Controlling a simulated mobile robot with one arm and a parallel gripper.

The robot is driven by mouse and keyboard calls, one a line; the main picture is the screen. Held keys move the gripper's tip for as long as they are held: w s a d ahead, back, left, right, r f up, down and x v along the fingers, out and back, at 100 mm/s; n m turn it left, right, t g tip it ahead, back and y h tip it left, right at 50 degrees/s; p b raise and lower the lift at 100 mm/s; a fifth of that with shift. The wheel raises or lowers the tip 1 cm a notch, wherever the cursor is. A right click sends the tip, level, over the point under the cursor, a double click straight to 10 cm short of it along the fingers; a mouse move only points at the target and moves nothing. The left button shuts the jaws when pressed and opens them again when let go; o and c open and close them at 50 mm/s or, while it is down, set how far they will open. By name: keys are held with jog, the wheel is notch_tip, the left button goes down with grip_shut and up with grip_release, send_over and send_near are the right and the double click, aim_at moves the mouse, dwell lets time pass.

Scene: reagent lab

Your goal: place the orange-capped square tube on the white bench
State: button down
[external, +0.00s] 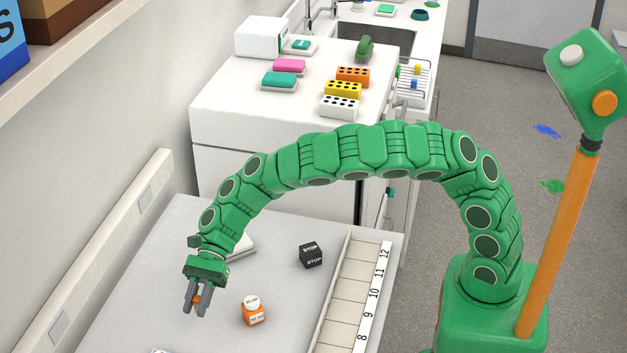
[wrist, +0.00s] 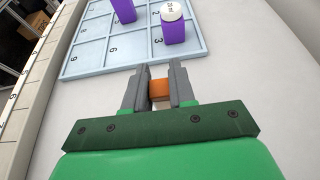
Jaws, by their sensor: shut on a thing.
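My gripper (external: 196,309) is above the left part of the pale front table, pointing down. Its fingers are shut on a small orange piece (external: 197,299), which looks like the cap of the orange-capped square tube. In the wrist view the orange piece (wrist: 160,90) sits between the two grey fingers of my gripper (wrist: 160,72). The white bench (external: 225,118) stands beyond the front table, with a flat white top.
On the front table (external: 180,240) are an orange bottle with a white cap (external: 253,312), a black STOP cube (external: 311,255) and a numbered rack (external: 350,290). The wrist view shows a pale blue grid tray (wrist: 100,62) with purple bottles (wrist: 173,30). The white bench holds colored racks (external: 343,89) and a white device (external: 262,37); its front left top is clear.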

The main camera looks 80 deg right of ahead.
jog(key=shift+w+a+f, duration=0.3)
jog(key=shift+w+f, duration=0.1)
jog(key=shift+f, duration=0.15)
jog(key=shift+w+f, duration=0.2)
jog(key=shift+f, duration=1.55)
jog(key=shift+f, duration=0.1)
jog(key=c, duration=0.9)
grip_release()
jog(key=shift+c, duration=0.2)
jog(key=v, duration=1.2)
